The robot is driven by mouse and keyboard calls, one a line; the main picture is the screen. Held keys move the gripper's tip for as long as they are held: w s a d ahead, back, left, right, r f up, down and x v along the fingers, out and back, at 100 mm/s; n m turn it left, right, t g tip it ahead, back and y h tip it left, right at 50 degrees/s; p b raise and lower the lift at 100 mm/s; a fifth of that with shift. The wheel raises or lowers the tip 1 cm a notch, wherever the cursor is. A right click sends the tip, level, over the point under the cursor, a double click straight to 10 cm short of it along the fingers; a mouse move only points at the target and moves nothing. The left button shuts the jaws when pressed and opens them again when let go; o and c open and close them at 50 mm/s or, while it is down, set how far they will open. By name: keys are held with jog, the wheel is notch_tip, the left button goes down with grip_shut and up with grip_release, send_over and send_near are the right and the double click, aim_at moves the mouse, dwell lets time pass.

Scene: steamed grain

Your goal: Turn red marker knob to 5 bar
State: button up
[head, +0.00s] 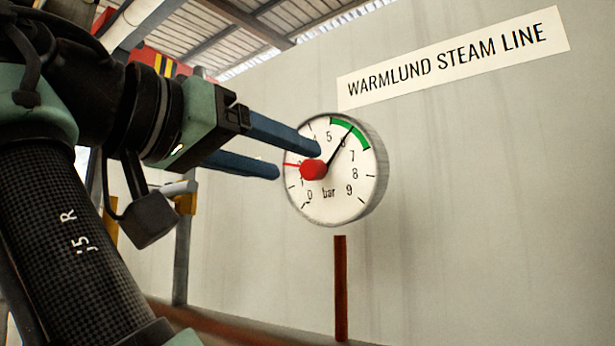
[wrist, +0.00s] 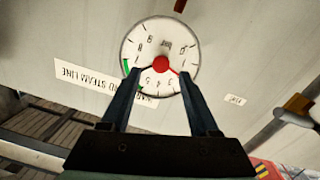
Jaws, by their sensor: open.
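A round white pressure gauge (head: 336,206) marked "bar" is on the wall, with a green arc at its upper right. Its black needle (head: 342,146) points up and right, near the 6. The red marker knob (head: 313,170) is at the dial's centre. Its thin red pointer (head: 291,164) points left, to the low side of the scale, well short of the 5. My gripper (head: 297,161) is open at the dial, one blue finger above the knob and one to its left. In the wrist view the gauge is upside down and the knob (wrist: 160,64) shows between the fingertips.
A sign reading "WARMLUND STEAM LINE" (head: 455,57) is on the wall at upper right. A rust-brown post (head: 341,290) stands below the gauge. Grey and yellow pipework (head: 182,240) is at the left. The wall around the gauge's right side is clear.

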aim_at(306, 167)
jog(key=shift+p+x, duration=0.7)
jog(key=shift+x, duration=1.55)
grip_shut()
